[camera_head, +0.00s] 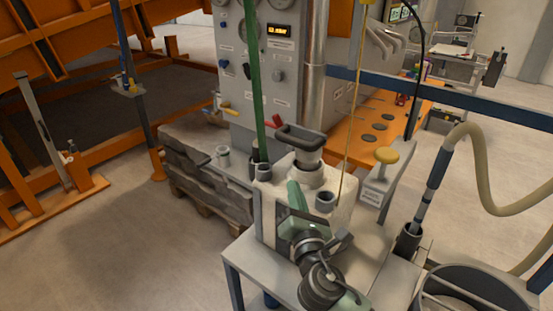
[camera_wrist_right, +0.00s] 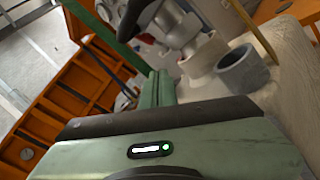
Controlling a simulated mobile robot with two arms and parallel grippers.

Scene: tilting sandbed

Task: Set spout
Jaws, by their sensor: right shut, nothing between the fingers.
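A metal neck with a dark loop handle (camera_head: 300,140) rises from the top of a cream block-shaped tank (camera_head: 340,212); I cannot tell for sure whether this is the spout. The handle (camera_wrist_right: 128,18) and the pale collar (camera_wrist_right: 203,55) also show in the wrist view. My right gripper (camera_head: 293,188) is over the tank's near side, just in front of the neck. Its green fingers (camera_wrist_right: 160,88) are shut and empty. A short grey open socket (camera_head: 325,201) stands to its right, also in the wrist view (camera_wrist_right: 243,72). My left gripper is out of view.
A control cabinet (camera_head: 262,75) with gauges stands behind the tank. A green pole (camera_head: 254,80) and a thin yellow line (camera_head: 352,105) run close by. A hose (camera_head: 478,165) hangs at right. Floor at left is clear.

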